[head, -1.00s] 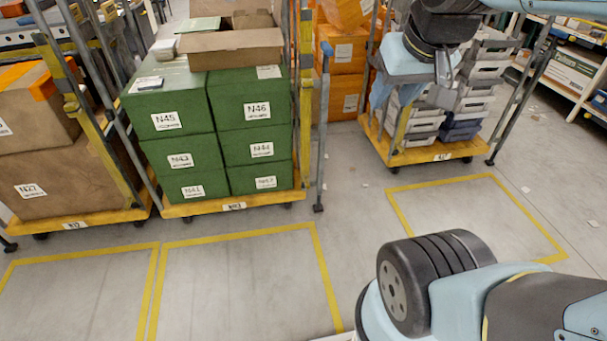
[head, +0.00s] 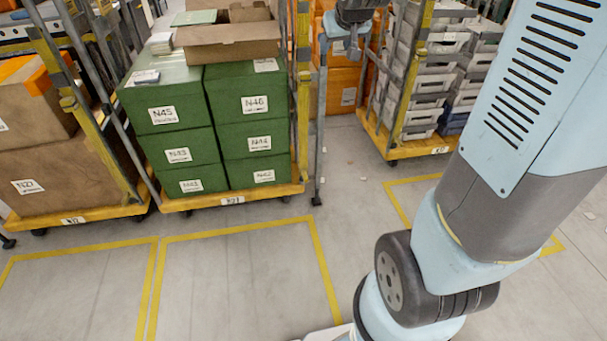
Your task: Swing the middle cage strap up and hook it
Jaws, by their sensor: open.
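The middle cage (head: 175,205) has a yellow base and carries stacked green boxes. A slim grey bar (head: 319,130) hangs almost upright at its front right corner, its dark lower end close to the floor; it looks like the strap, hanging down unhooked. A yellow fitting (head: 304,77) sits on the cage's right yellow post, left of the bar. My gripper (head: 350,50) is open, just right of the bar's upper end. It is small and partly cut off; I cannot tell whether it touches the bar.
A cage with brown boxes (head: 75,175) stands close on the left. A cage with grey trays (head: 425,118) stands on the right, behind my arm. Orange boxes (head: 343,92) are behind my gripper. The floor in front, with yellow outlines (head: 238,228), is clear.

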